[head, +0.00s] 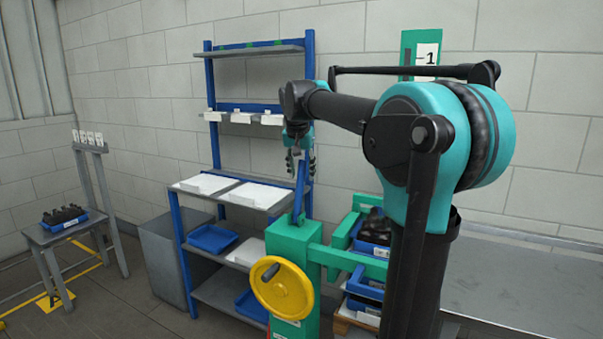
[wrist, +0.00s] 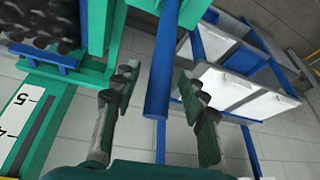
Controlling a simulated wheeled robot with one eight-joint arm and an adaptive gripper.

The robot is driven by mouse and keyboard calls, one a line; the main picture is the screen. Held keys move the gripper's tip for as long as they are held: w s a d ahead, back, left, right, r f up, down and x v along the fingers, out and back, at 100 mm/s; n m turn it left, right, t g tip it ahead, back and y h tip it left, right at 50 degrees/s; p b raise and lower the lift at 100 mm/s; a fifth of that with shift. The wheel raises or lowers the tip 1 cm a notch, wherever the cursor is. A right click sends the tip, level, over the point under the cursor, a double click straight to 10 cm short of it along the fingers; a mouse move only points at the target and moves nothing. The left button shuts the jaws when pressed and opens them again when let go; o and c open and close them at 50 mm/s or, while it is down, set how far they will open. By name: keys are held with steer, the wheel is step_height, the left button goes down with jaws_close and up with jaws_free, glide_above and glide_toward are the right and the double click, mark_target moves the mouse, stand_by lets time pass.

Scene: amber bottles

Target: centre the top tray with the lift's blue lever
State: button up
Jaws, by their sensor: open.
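The blue lever (head: 299,192) stands up from the green lift (head: 293,243), tilted slightly. My gripper (head: 301,165) is open at the lever's upper end. In the wrist view the lever (wrist: 161,75) runs between my two spread fingers, with a visible gap on each side. The top tray (head: 372,248) is blue, holds dark bottles and sits on the lift's green frame at the right. My arm hides part of it. In the wrist view its blue edge (wrist: 45,57) shows at the upper left, with dark bottles above.
A yellow handwheel (head: 282,290) is on the lift's front. More blue trays (head: 364,284) are stacked below the top one. A blue-posted shelf (head: 233,194) with white and blue trays stands behind. A grey stand (head: 67,232) with a bottle tray is at left. A numbered scale (wrist: 22,120) shows in the wrist view.

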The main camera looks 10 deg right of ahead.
steer(key=shift+w+f, duration=0.1)
steer(key=shift+f, duration=0.1)
jaws_close()
stand_by(0.4)
